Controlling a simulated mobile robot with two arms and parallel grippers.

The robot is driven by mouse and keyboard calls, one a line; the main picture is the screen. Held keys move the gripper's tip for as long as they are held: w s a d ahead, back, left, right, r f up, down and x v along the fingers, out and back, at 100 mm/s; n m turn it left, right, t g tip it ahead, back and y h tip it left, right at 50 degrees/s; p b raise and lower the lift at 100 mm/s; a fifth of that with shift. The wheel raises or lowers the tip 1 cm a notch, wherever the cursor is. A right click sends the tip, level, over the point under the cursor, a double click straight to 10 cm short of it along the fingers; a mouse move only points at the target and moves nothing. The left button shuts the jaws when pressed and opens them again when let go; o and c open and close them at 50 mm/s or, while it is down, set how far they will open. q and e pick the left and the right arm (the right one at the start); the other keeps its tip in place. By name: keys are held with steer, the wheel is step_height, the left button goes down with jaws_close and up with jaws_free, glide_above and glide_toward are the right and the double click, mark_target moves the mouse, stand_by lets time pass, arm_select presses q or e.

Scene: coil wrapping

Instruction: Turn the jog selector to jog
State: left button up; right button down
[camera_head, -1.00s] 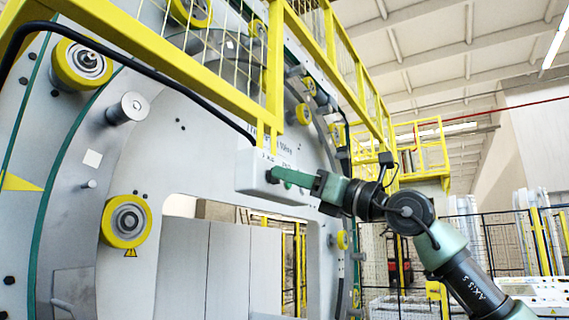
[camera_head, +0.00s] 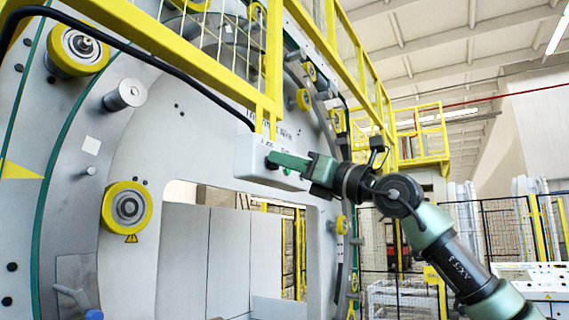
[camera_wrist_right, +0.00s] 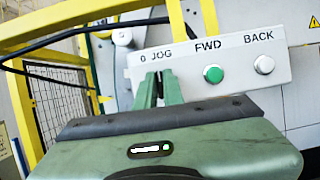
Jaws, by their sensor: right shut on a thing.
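The white control box (camera_head: 250,160) hangs under the yellow frame in the head view. In the right wrist view the control box (camera_wrist_right: 195,58) carries the labels "0 JOG", "FWD" and "BACK". My right gripper (camera_head: 274,160) reaches its front face from the right. Its green fingers (camera_wrist_right: 160,82) are shut at the jog selector, below the "0 JOG" label. The selector is mostly hidden by the fingers, so its setting cannot be read. A green button (camera_wrist_right: 213,74) sits under "FWD" and a white button (camera_wrist_right: 264,65) under "BACK". My left gripper is not in view.
A large grey ring machine with yellow rollers (camera_head: 127,208) fills the left side. A yellow frame with mesh (camera_head: 272,70) stands close above the box. A black cable (camera_head: 130,55) runs along it to the box. Mesh fencing (camera_head: 495,235) stands at the right.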

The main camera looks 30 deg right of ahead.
steer(key=shift+r+m+g+h+b, duration=0.2)
steer(key=shift+m+h+b, duration=1.2)
steer(key=shift+m, duration=2.25)
steer(key=shift+f+m+g+h+b, duration=0.2)
steer(key=shift+m+h+b, duration=1.2)
steer(key=shift+m, duration=2.2)
steer(key=shift+r+m+g+h+b, duration=0.25)
steer(key=shift+m+h+b, duration=1.15)
steer(key=shift+m, duration=2.25)
steer(key=shift+f, duration=0.15)
steer(key=c, duration=1.5)
jaws_free()
